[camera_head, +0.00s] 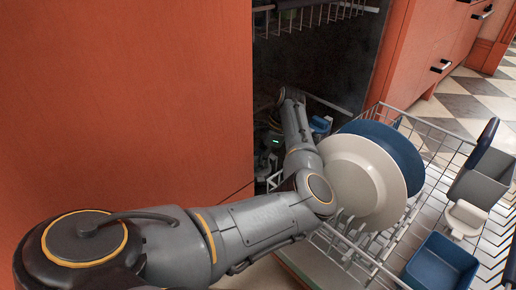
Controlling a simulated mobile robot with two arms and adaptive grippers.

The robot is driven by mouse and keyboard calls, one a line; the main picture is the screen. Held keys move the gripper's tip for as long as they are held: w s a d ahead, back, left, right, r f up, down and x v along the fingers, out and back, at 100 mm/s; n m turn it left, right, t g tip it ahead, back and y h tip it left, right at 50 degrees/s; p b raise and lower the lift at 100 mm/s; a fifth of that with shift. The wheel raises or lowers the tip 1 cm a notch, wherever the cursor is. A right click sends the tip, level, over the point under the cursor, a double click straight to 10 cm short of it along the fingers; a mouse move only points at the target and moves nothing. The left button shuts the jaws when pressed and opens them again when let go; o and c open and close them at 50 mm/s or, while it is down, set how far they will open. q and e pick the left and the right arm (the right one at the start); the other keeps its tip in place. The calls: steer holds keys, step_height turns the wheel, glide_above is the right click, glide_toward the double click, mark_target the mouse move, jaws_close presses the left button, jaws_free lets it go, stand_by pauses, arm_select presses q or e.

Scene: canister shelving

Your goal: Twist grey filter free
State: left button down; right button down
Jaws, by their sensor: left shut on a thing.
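My left arm reaches from the lower left into the open dishwasher, past the edge of the orange cabinet front. My left gripper (271,140) is a small dark shape with a green light, low inside the dark tub. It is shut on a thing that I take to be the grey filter. The filter itself cannot be made out; the gripper's fingertips and the tub floor are lost in shadow and behind my arm. My right gripper is not in view.
The lower rack (452,139) is pulled out at right. It holds a white plate (350,172) and a blue plate (397,146) close beside my forearm, a blue bin (440,262) and a grey box (482,180). The upper rack (311,17) hangs above. An orange panel (125,100) stands left.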

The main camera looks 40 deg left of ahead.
arm_select(q)
steer(key=shift+s+d+f, duration=0.1)
steer(key=shift+d+f, duration=0.05)
steer(key=shift+f, duration=0.15)
steer(key=n+h, duration=0.1)
steer(key=n, duration=0.2)
steer(key=shift+n+g, duration=0.4)
steer(key=shift+r+n+h, duration=0.1)
steer(key=shift+n+h, duration=0.5)
steer(key=shift+n, duration=0.4)
steer(key=c, duration=1.6)
jaws_free()
steer(key=shift+n, duration=0.4)
steer(key=o, duration=0.8)
steer(key=shift+c, duration=0.2)
steer(key=shift+r, duration=0.25)
